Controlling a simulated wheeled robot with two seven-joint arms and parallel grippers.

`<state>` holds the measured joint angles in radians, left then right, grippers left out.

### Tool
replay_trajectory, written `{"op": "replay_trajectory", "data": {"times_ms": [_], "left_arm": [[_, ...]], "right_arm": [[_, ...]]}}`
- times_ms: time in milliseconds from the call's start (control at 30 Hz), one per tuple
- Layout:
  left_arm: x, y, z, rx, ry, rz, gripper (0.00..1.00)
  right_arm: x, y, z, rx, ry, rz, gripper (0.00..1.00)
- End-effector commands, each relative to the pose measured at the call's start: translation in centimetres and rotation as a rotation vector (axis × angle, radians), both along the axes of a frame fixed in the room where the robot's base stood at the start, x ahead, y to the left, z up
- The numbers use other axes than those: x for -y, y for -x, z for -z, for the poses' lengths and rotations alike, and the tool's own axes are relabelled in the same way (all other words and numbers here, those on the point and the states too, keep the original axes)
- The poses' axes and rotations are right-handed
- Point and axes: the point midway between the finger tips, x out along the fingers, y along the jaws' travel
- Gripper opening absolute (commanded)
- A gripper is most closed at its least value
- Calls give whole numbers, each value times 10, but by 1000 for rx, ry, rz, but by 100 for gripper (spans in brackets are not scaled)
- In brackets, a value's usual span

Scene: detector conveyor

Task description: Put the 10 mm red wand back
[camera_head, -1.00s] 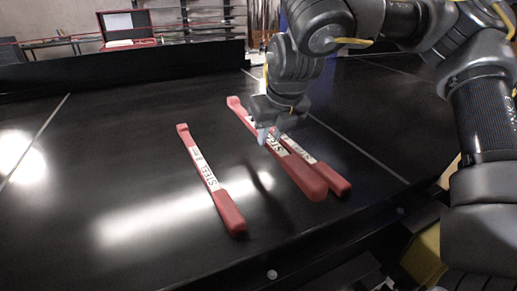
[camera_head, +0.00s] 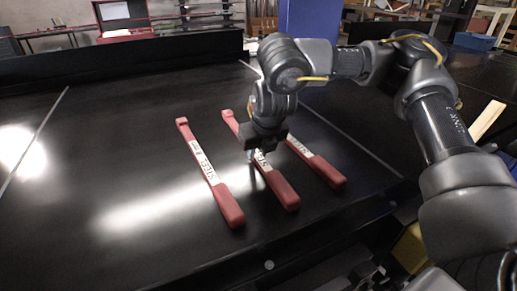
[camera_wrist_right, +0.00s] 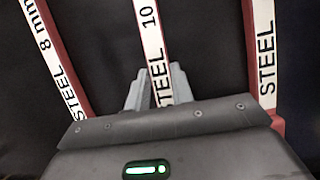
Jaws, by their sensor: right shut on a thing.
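The 10 mm red wand (camera_head: 283,192) has a red handle, a red tip and a white label. It is the middle of three wands in the head view, and its label (camera_wrist_right: 150,32) reads "STEEL 10" in the right wrist view. My right gripper (camera_head: 254,157) is shut on its label section, with a finger on each side in the wrist view (camera_wrist_right: 157,88). The wand lies roughly parallel to the others, on or just above the black conveyor (camera_head: 130,160); I cannot tell which. The gripper hides part of the label. My left gripper is out of view.
One red wand (camera_head: 230,207) lies to the left and another (camera_head: 328,173) close to the right. The wrist view shows an "8 mm" wand (camera_wrist_right: 58,62) at left and a "STEEL" wand (camera_wrist_right: 265,50) at right. The belt at far left is clear.

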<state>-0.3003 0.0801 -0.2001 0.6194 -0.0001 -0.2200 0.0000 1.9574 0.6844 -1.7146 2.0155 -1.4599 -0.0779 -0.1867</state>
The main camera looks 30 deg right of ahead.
Motion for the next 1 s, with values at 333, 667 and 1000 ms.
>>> {"op": "replay_trajectory", "data": {"times_ms": [333,667,1000], "left_arm": [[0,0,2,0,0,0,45],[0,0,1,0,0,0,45],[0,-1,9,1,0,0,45]], "right_arm": [[0,0,2,0,0,-1,35],[0,0,2,0,0,-1,45],[-1,13,-35,8,2,-3,45]]}}
